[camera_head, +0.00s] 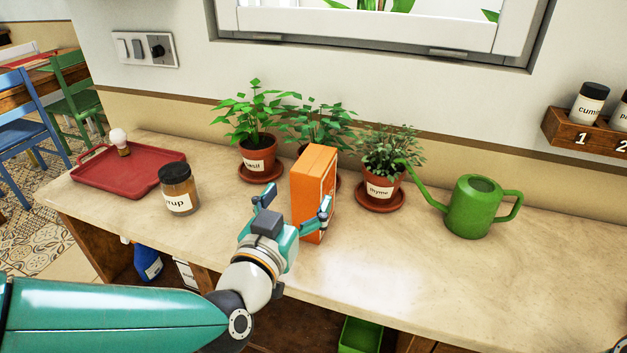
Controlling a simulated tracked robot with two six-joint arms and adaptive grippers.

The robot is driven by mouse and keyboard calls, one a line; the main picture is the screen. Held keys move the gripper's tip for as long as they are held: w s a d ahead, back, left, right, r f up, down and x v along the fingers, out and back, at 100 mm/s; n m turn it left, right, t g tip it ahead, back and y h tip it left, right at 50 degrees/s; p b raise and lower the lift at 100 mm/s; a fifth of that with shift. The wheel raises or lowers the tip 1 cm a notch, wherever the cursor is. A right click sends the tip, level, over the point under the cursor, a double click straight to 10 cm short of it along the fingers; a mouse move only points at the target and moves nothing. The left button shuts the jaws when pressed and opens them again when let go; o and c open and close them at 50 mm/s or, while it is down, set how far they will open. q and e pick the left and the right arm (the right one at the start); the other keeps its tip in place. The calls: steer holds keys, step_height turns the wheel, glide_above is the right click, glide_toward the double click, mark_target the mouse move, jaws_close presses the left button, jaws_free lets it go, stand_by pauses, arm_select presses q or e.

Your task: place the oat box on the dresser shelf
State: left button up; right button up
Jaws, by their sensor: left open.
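An orange box (314,185), which looks like the oat box, stands upright on the countertop in front of the potted plants. Its label is not readable from here. My left gripper (293,207) is open at the box's near side. One finger is left of the box and the other overlaps its right front face. I cannot tell whether either finger touches it. My right gripper is not in view. Open compartments show below the counter's front edge; I cannot tell which part is the dresser shelf.
The countertop (400,262) is clear to the front right. A syrup jar (178,190) and red tray (105,170) stand left. Basil (257,150) and thyme (380,185) pots stand behind. A green watering can (472,210) is right, below a wooden spice rack (570,133).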

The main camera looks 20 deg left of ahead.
mark_target(315, 172)
arm_select(q)
steer(key=shift+w+f+b, duration=0.1)
steer(key=shift+w+b, duration=0.2)
steer(key=shift+w, duration=0.95)
steer(key=shift+w+d+f, duration=0.1)
steer(key=shift+w, duration=1.4)
steer(key=shift+w+d+f, duration=0.1)
steer(key=shift+w, duration=1.35)
steer(key=c, duration=1.3)
steer(key=shift+r, duration=0.1)
steer(key=shift+c, duration=1.3)
steer(key=shift+r+p, duration=0.2)
steer(key=shift+p, duration=0.1)
